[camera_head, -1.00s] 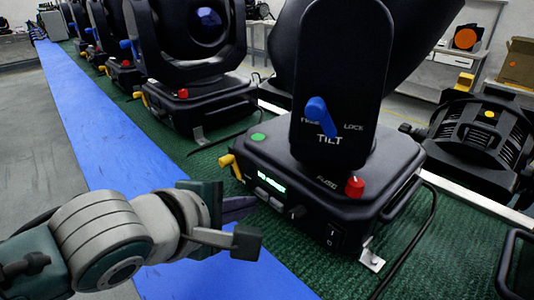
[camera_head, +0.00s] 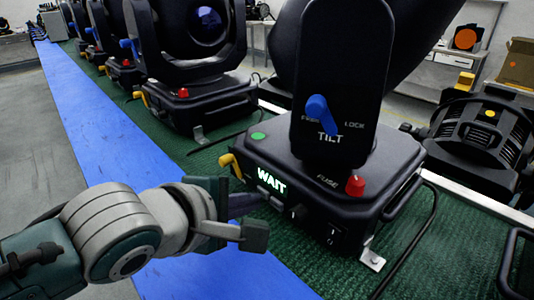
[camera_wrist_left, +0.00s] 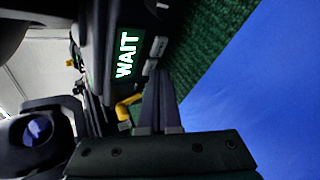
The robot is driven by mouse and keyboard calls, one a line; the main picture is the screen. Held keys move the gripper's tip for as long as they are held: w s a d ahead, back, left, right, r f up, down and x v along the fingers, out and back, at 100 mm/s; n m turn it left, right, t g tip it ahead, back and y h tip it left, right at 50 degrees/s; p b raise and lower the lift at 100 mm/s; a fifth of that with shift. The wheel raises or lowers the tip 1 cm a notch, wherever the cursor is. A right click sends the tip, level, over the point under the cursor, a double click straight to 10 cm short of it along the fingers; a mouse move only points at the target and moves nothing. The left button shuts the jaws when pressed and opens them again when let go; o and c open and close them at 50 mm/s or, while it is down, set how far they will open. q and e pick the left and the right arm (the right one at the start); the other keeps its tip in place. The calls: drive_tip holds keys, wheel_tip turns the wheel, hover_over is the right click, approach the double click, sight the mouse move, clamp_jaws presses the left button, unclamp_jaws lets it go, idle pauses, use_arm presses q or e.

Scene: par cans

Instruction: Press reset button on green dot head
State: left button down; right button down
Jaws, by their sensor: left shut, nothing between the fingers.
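The green dot head is the large black moving-head light whose base (camera_head: 335,205) stands nearest, with a green dot (camera_head: 258,136) on its top left corner. Its lit display (camera_head: 271,181) reads WAIT; the display also shows in the left wrist view (camera_wrist_left: 125,53). Small grey buttons (camera_wrist_left: 158,46) sit in a row beside the display. My left gripper (camera_head: 250,203) is shut and empty, its tips at the front panel by the buttons. In the left wrist view the fingers (camera_wrist_left: 160,95) end close to a button; I cannot tell whether they touch it. My right gripper is out of view.
A yellow latch (camera_head: 230,163) and a red knob (camera_head: 355,186) are on the base; a blue lever (camera_head: 317,107) is on the tilt arm. More heads (camera_head: 205,105) line the green carpet behind. A blue strip (camera_head: 115,150) runs along the left.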

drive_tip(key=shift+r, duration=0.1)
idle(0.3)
use_arm(q)
drive_tip(key=shift+s+a+r+p, duration=0.1)
drive_tip(key=shift+s+a+p, duration=0.2)
drive_tip(key=shift+p, duration=0.2)
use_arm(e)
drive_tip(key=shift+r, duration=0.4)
use_arm(q)
drive_tip(key=shift+s+a, duration=0.2)
drive_tip(key=shift+s, duration=0.05)
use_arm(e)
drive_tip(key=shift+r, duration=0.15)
use_arm(q)
drive_tip(key=shift+s+a+p, duration=0.3)
drive_tip(key=shift+a+p, duration=0.05)
drive_tip(key=shift+p, duration=0.3)
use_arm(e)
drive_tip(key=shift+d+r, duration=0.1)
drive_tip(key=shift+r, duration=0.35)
use_arm(q)
drive_tip(key=shift+s+a+p, duration=0.6)
drive_tip(key=shift+s+p, duration=0.05)
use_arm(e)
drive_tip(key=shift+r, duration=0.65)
use_arm(q)
drive_tip(key=shift+s+a+p, duration=0.45)
drive_tip(key=shift+s+a, duration=0.35)
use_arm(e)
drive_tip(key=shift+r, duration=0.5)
